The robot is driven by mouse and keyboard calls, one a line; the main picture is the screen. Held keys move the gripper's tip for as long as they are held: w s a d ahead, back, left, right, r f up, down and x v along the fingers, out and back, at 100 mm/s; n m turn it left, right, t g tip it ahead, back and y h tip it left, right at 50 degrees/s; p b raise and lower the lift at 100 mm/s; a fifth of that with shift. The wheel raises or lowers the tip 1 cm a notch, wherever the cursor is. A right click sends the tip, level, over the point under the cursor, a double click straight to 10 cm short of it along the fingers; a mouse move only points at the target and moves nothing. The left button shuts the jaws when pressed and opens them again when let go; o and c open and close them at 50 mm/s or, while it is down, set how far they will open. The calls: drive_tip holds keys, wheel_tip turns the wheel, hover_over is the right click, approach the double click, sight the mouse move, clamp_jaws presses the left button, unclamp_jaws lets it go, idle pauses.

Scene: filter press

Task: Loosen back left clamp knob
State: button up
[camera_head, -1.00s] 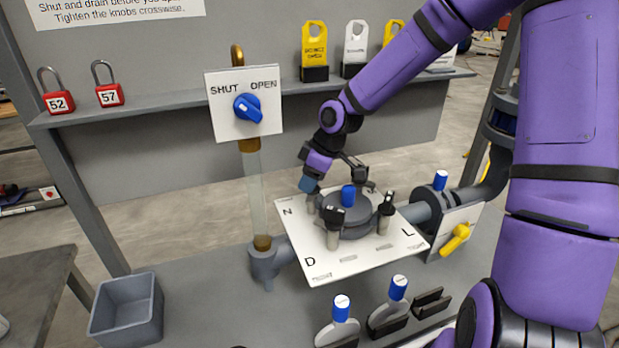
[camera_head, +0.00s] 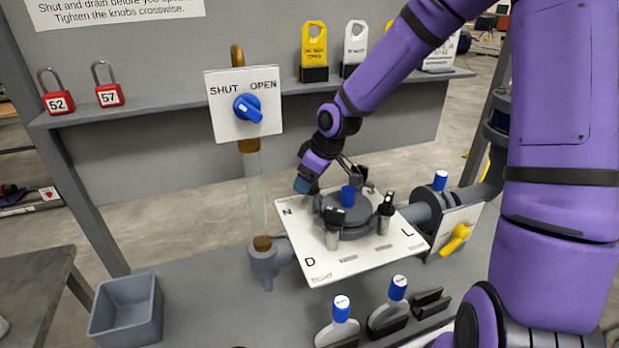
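My gripper (camera_head: 306,186) is over the back left corner of the housing, pointing down at the back left clamp. That clamp's knob is mostly hidden behind my gripper and wrist. The fingertips are too small and covered to show whether they touch or grip it.
A valve sign with a blue handle (camera_head: 247,108) and a clear vertical tube (camera_head: 256,190) stand left of the press. A yellow lever (camera_head: 455,238) is at right. Blue-topped bottles (camera_head: 341,309) stand in front. A grey bin (camera_head: 127,309) is at front left. Padlocks and tags line the shelf (camera_head: 185,109).

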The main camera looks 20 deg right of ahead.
drive_tip(key=v, duration=1)
drive_tip(key=shift+r, duration=0.35)
drive_tip(key=shift+d, duration=0.1)
idle(0.5)
drive_tip(key=s+d+r+m+t+h, duration=0.1)
drive_tip(key=s+r+m, duration=0.3)
drive_tip(key=s, duration=0.9)
drive_tip(key=s+d+r+m+h, duration=0.2)
drive_tip(key=s+d+r+m, duration=0.1)
drive_tip(key=s+r, duration=0.6)
drive_tip(key=s+m, duration=0.1)
drive_tip(key=s, duration=0.3)
drive_tip(key=shift+s+d+r+m+t, duration=0.2)
drive_tip(key=shift+s+m+t, duration=0.2)
